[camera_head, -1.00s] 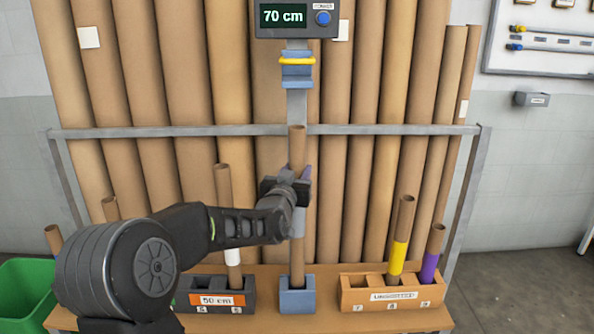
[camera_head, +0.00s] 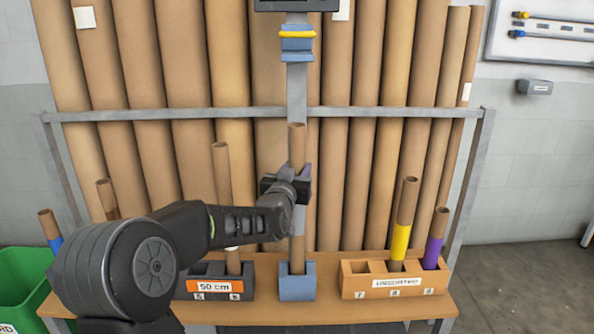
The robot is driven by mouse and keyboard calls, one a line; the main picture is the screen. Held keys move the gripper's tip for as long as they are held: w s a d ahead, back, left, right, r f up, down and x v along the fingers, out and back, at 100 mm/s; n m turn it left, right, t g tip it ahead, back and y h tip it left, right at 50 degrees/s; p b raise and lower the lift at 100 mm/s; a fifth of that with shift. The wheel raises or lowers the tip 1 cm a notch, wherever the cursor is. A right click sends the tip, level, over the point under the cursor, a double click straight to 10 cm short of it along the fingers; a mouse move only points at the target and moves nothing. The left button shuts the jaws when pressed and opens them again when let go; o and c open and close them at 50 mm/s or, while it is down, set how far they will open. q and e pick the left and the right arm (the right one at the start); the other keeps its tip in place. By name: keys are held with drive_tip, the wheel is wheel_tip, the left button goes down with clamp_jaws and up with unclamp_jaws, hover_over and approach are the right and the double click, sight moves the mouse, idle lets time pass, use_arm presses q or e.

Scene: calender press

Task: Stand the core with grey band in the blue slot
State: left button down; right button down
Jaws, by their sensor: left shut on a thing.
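A brown cardboard core (camera_head: 297,145) stands upright at the middle of the bench, in front of a grey post. My left gripper (camera_head: 292,185) is shut on it at about mid-height. A grey patch shows at the core just below the jaws; I cannot tell whether it is the band or the post behind. The core's lower end is at the blue slot block (camera_head: 297,289) and appears to be inside it; the block's front wall hides its foot. My right gripper is not in view.
A dark "50 cm" box (camera_head: 208,287) holds a core on the left. An orange "unsorted" box (camera_head: 355,281) on the right holds yellow-banded (camera_head: 402,236) and purple-banded (camera_head: 433,250) cores. A green bin (camera_head: 20,290) is at lower left. Tall tubes lean in a rack behind.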

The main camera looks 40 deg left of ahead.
use_arm(q)
drive_tip(key=shift+f, duration=0.15)
idle(0.5)
drive_tip(key=shift+f+b, duration=0.35)
drive_tip(key=shift+b, duration=0.15)
drive_tip(key=shift+f+b, duration=1.8)
drive_tip(key=shift+f, duration=0.05)
drive_tip(key=c, duration=0.8)
unclamp_jaws()
drive_tip(key=v, duration=0.8)
drive_tip(key=shift+p, duration=0.35)
